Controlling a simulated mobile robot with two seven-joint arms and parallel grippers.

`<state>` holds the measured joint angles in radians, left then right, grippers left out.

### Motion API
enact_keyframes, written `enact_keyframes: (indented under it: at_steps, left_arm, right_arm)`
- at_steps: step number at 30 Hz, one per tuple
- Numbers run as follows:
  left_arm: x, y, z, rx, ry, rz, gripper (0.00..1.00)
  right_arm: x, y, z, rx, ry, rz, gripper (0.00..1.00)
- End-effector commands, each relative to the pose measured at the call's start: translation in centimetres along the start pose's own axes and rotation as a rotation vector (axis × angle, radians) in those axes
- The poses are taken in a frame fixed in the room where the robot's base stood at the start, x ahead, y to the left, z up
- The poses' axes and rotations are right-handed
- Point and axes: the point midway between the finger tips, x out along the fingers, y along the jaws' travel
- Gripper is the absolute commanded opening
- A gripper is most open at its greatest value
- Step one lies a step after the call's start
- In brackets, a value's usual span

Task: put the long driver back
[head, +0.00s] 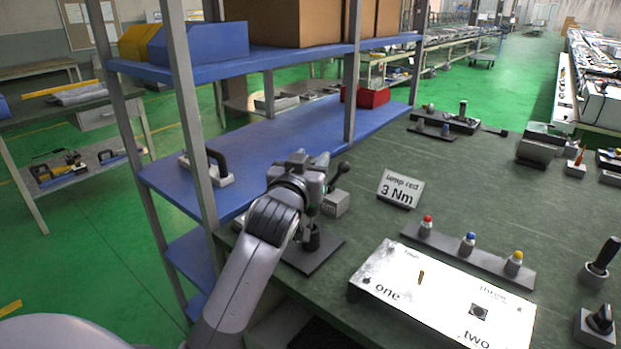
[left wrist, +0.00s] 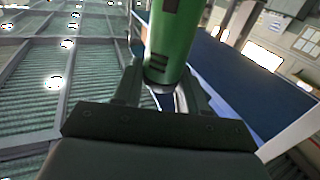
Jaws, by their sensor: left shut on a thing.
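My left gripper (head: 318,196) is over the left edge of the green worktop, above a dark base plate (head: 322,254). In the left wrist view its fingers (left wrist: 160,98) are shut around a thick green cylindrical body, which I take to be the long driver (left wrist: 170,45). Only a small part of the driver shows in the head view, and the gripper hides most of it. A dark round piece (head: 312,239) stands on the base plate just under the gripper. I cannot tell whether the driver touches it. My right gripper is not in view.
A blue shelf rack (head: 270,140) with grey posts stands close behind and left of the gripper. A white panel (head: 440,300) and a strip with coloured buttons (head: 465,258) lie to the right. The worktop's middle is mostly clear.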

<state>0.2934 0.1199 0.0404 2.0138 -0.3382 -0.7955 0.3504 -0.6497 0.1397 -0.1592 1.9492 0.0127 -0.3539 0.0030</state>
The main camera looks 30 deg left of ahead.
Motion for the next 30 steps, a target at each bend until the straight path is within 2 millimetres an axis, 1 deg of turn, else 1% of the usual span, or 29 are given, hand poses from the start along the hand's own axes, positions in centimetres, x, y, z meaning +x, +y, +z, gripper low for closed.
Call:
enact_keyframes:
  at_steps: [1,3,6,15,19,20,21,22,30]
  left_arm:
    - [-0.1,0.0,1.0,0.001,-0.002,0.000,0.00]
    - [0.0,0.0,2.1,0.000,-0.002,0.000,0.00]
    - [0.0,0.0,3.0,0.000,0.000,0.000,0.00]
    - [0.0,0.0,3.2,0.000,0.003,0.000,0.00]
    - [0.0,0.0,3.6,-0.001,0.002,0.000,0.00]
    - [0.0,0.0,3.8,0.000,-0.003,0.000,0.45]
    - [0.0,0.0,3.7,0.000,-0.002,0.000,0.58]
    - [0.0,0.0,3.7,0.000,-0.002,0.000,0.67]
    - [0.0,0.0,3.7,0.000,-0.002,0.000,0.67]
  right_arm:
    - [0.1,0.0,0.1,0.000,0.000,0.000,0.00]
    - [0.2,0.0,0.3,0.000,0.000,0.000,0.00]
    - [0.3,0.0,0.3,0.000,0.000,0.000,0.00]
    - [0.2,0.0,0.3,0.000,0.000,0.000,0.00]
    - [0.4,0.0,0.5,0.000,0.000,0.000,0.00]
    - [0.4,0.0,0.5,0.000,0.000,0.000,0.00]
    - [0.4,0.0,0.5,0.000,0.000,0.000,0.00]
    - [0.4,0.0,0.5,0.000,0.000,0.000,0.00]
    - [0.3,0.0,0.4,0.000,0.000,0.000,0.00]
